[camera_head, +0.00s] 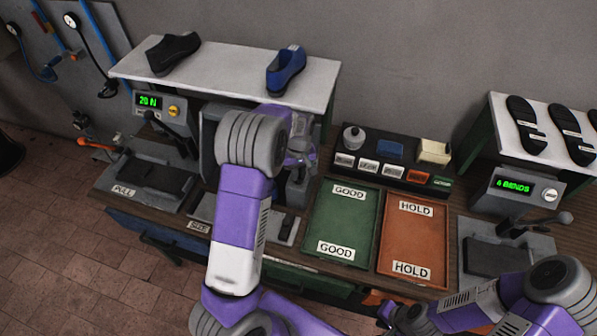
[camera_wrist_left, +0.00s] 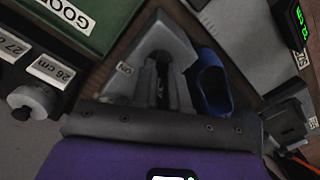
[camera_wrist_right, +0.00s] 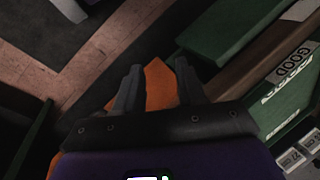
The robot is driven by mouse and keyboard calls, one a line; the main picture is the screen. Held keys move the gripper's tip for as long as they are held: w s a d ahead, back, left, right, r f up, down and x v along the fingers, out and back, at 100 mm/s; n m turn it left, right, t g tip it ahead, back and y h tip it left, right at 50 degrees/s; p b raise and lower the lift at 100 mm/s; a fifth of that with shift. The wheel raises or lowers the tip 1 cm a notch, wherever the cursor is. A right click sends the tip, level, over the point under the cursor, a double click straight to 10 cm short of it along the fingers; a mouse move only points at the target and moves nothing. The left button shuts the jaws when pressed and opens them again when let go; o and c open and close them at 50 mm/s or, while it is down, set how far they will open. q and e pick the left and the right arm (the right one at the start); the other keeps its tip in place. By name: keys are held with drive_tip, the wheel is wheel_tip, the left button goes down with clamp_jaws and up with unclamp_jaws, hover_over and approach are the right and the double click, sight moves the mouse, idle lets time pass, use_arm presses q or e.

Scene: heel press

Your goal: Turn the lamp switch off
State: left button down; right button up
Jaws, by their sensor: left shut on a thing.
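My left gripper (camera_head: 300,150) is over the middle bench station in the head view, partly hidden by its own arm. In the left wrist view its fingers (camera_wrist_left: 162,75) are close together over a grey block with a small label; what is between them is too dark to make out. A blue shoe (camera_wrist_left: 211,84) lies just beside the fingers. My right gripper (camera_wrist_right: 158,80) has its fingers apart in the right wrist view, with an orange surface (camera_wrist_right: 158,82) showing between and behind them.
A white shelf (camera_head: 232,66) carries a black shoe (camera_head: 173,52) and a blue shoe (camera_head: 286,71). A green GOOD tray (camera_head: 343,221) and an orange HOLD tray (camera_head: 413,238) lie on the bench. A display unit (camera_head: 515,190) stands at right, another (camera_head: 158,105) at left.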

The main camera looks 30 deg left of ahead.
use_arm(q)
drive_tip(key=c, duration=1.1)
unclamp_jaws()
drive_tip(key=shift+c, duration=0.2)
drive_tip(key=shift+r, duration=0.1)
wheel_tip(320, 180, up, 8)
drive_tip(key=shift+f, duration=0.25)
